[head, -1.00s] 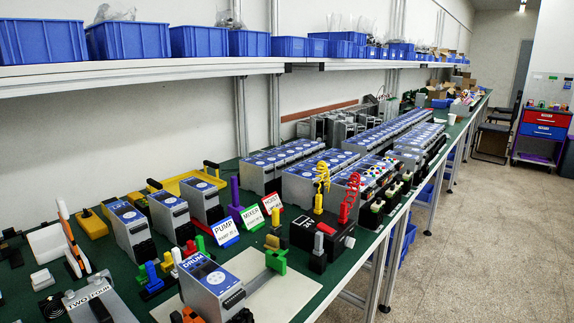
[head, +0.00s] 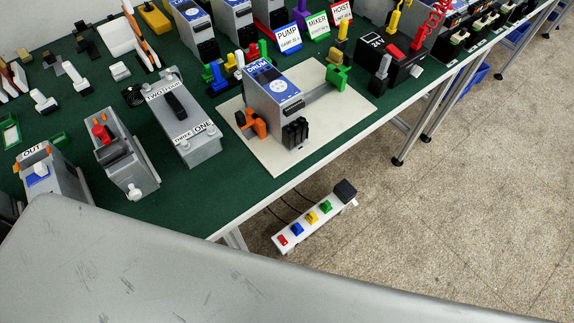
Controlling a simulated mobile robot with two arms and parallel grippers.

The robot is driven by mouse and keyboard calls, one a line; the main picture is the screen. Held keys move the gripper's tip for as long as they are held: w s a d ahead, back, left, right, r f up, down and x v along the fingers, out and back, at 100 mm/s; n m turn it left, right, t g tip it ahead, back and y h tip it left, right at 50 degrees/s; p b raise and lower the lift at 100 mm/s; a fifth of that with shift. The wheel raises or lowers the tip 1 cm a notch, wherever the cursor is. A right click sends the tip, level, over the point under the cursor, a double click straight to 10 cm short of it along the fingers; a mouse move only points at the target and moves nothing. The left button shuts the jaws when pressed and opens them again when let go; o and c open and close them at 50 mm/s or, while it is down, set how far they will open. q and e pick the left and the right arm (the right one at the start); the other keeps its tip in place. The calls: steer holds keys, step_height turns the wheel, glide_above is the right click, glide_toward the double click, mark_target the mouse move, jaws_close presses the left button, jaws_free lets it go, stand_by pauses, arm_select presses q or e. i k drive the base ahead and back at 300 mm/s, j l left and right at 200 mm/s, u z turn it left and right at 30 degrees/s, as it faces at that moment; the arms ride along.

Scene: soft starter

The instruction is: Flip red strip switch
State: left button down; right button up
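The power strip (head: 319,222) shows in the head view just beyond the front edge of the green table. It is a white bar slanting up to the right, with a dark block (head: 345,191) at its far end. The red switch (head: 283,240) is at its lower left end, followed by a blue (head: 297,229), a yellow (head: 312,218) and a green switch (head: 326,206). I cannot tell which way the red switch is tilted. Dark cables run from the strip back under the table. Neither of my grippers is in view.
The green table (head: 235,197) carries a grey DRUM unit on a pale board (head: 350,97), a TWO/FOUR switch box (head: 186,125) and a box with a red part (head: 126,160). Table legs (head: 411,141) stand at right. The speckled floor (head: 470,200) right of the strip is clear.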

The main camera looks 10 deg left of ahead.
mark_target(282, 239)
steer(key=k+j, duration=0.2)
steer(key=k, duration=0.3)
steer(key=k+j, duration=0.2)
steer(key=k, duration=0.25)
